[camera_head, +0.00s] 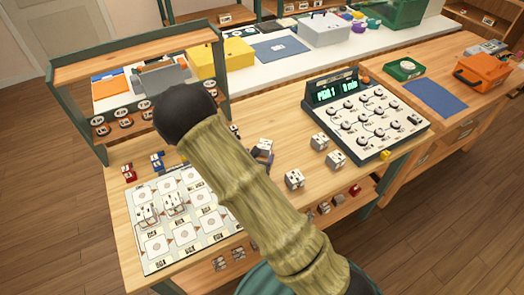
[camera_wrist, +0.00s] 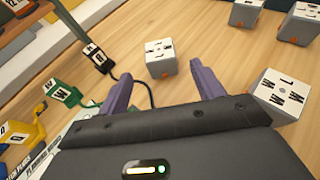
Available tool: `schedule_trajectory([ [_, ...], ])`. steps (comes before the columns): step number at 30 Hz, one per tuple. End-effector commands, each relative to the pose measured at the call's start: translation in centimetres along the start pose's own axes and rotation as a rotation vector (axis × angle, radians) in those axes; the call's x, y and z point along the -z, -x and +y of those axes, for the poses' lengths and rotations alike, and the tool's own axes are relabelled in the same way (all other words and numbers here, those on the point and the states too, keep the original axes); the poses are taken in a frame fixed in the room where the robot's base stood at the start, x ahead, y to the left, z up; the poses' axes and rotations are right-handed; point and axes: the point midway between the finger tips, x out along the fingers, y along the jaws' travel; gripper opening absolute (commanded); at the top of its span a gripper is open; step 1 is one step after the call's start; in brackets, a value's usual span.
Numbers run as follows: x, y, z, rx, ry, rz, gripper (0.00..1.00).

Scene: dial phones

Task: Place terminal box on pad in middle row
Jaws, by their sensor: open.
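Several white terminal boxes with dark markings stand on the wooden bench. One terminal box (camera_wrist: 160,58) is just beyond and between my purple fingers in the wrist view, and it shows partly in the head view (camera_head: 266,145). My gripper (camera_wrist: 160,72) is open, with nothing visibly held. Other terminal boxes (camera_head: 294,179) (camera_head: 320,141) (camera_head: 335,159) stand to the right. The pad sheet (camera_head: 157,268) lies at the bench's left, with rows of pale pads. Two terminal boxes (camera_head: 147,213) (camera_head: 177,203) stand on it. My arm hides its right part.
A dial console (camera_head: 375,122) with a lit display stands at the back right. Red (camera_head: 128,172) and blue (camera_head: 157,162) connectors lie behind the sheet. Green (camera_wrist: 62,92) and black (camera_wrist: 98,57) leads lie left of my fingers. A shelf rack (camera_head: 135,68) rises at the left.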

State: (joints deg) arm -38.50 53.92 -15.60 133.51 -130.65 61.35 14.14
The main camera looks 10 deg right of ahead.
Motion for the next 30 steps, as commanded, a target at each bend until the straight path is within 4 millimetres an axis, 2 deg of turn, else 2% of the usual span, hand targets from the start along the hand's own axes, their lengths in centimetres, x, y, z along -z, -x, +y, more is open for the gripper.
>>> schedule_trajectory([
  [3, 0.1, 1.7, 0.1, -0.002, -0.001, 0.0, 0.67],
  [6, 0.0, 2.4, 0.1, -0.001, 0.0, 0.0, 0.67],
  [24, -0.1, 2.5, -0.1, 0.003, -0.003, 0.0, 0.67],
  [27, -0.6, 2.5, -0.9, 0.04, -0.032, 0.002, 0.67],
  [30, -1.6, 2.5, -3.2, 0.136, -0.11, 0.011, 0.67],
])
